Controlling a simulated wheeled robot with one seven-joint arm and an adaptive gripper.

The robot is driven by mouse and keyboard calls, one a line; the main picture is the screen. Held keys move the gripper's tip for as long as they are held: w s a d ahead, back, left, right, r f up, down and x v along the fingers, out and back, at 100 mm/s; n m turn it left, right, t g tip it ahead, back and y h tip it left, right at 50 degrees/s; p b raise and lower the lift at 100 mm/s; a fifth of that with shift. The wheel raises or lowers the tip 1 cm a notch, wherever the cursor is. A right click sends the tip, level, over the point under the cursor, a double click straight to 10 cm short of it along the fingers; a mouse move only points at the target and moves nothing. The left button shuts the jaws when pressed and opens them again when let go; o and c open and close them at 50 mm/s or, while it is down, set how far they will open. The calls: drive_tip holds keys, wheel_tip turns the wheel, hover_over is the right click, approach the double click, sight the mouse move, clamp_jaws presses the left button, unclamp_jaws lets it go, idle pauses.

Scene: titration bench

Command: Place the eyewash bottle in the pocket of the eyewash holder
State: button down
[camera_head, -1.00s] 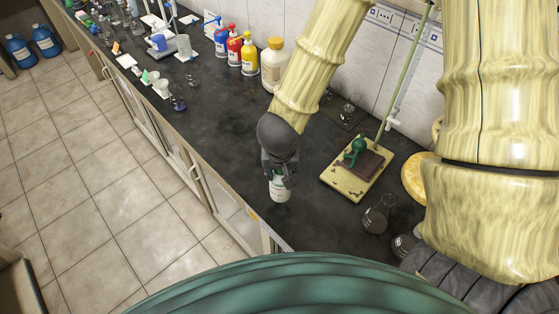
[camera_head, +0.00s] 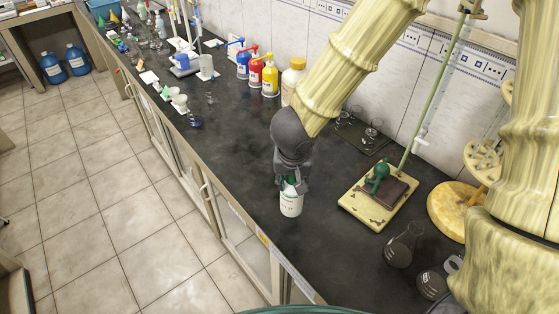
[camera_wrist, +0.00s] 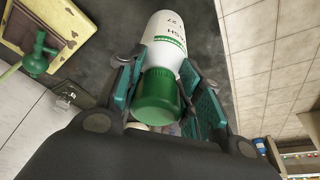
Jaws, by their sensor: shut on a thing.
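The eyewash bottle (camera_head: 291,204) is white with green print and a green cap. My gripper (camera_head: 290,184) is shut on it near the cap, in the front middle of the head view. In the wrist view the green cap (camera_wrist: 162,97) lies between the two fingers, and the white body (camera_wrist: 165,38) points away from my gripper. The bottle looks upright over the dark bench top; I cannot tell whether its base touches it. I cannot clearly make out the eyewash holder or its pocket in these frames.
A cream stand base (camera_head: 379,205) with a green clamp part and a rod is right of the bottle. Dark flasks (camera_head: 404,245) are nearer on the right. Blue, red and yellow pump bottles (camera_head: 256,72) line the wall. The dark bench (camera_head: 232,137) left of my gripper is clear.

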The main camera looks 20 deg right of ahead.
drive_tip(key=w+d+f+p, duration=0.1)
drive_tip(key=w+f+p, duration=0.2)
drive_tip(key=w, duration=0.9)
drive_tip(key=shift+x, duration=0.85)
drive_tip(key=shift+w, duration=0.15)
drive_tip(key=c, duration=1)
unclamp_jaws()
drive_tip(key=shift+f, duration=0.15)
drive_tip(key=shift+c, duration=0.2)
drive_tip(key=shift+o, duration=0.6)
